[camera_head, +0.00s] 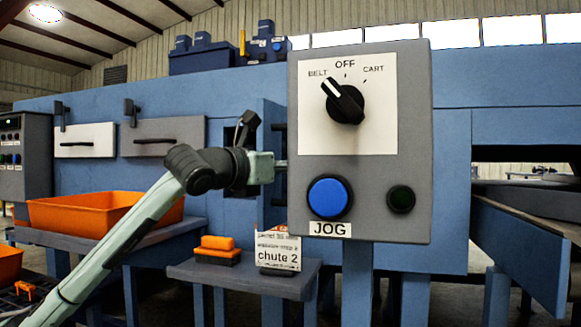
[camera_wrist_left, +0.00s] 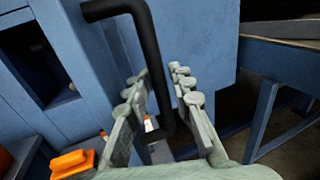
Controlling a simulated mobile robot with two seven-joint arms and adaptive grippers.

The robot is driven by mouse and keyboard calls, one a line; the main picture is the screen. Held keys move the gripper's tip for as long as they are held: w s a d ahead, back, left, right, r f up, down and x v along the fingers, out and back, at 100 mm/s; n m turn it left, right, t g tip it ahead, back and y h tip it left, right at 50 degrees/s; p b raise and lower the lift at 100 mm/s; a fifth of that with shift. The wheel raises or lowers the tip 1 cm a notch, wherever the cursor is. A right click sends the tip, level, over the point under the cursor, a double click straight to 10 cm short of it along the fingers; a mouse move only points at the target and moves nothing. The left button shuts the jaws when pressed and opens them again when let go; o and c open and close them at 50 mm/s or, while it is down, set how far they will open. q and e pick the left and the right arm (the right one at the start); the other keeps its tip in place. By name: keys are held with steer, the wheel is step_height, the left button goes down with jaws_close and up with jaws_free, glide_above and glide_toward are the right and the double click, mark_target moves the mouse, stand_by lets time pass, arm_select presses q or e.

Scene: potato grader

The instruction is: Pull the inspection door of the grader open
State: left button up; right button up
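The inspection door is a blue panel (camera_wrist_left: 205,45) in the wrist view with a black bar handle (camera_wrist_left: 150,60). My left gripper (camera_wrist_left: 160,88) has its fingers apart, one on each side of the handle's lower part. Contact between the pads and the bar cannot be made out. In the head view a blue panel (camera_head: 269,125), seemingly the door, stands out from the grader front (camera_head: 85,185) beside a dark opening. My left arm reaches toward it there, and the fingertips are hidden behind the grey control box. My right gripper is not in view.
The control box (camera_head: 420,140) with its knob and blue JOG button stands close in front. An orange tray (camera_head: 75,215) is at left. A small table (camera_head: 225,272) holds an orange-topped block (camera_head: 218,246) and a chute 2 sign (camera_head: 278,250).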

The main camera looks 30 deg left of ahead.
arm_select(q)
steer(key=shift+s+a, duration=0.1)
steer(key=s+a, duration=0.2)
steer(key=s, duration=0.9)
steer(key=shift+s, duration=0.35)
